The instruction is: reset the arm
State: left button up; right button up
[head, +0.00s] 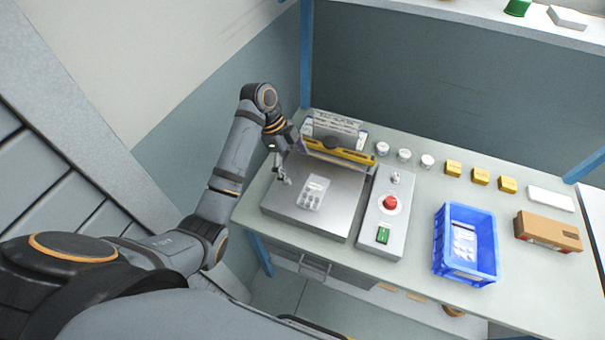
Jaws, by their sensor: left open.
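My left arm comes in from the left, and my left gripper (284,178) is above the left part of a grey metal plate (329,219) on the bench. The gripper is open and looks empty. A clear blister-like pack (313,192) lies on the plate, just right of the gripper and apart from it. A yellow bar (340,151) stands along the back of the plate. My right gripper is not in view.
Farther right are a blue bin (466,244) holding packs, several yellow blocks (480,176) and a brown box (547,231). White round containers (404,155) stand behind.

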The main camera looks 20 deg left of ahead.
pick_arm(q)
jog(key=shift+a+r, duration=0.2)
jog(key=shift+r, duration=0.35)
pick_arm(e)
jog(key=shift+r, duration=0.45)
pick_arm(q)
jog(key=shift+f, duration=0.1)
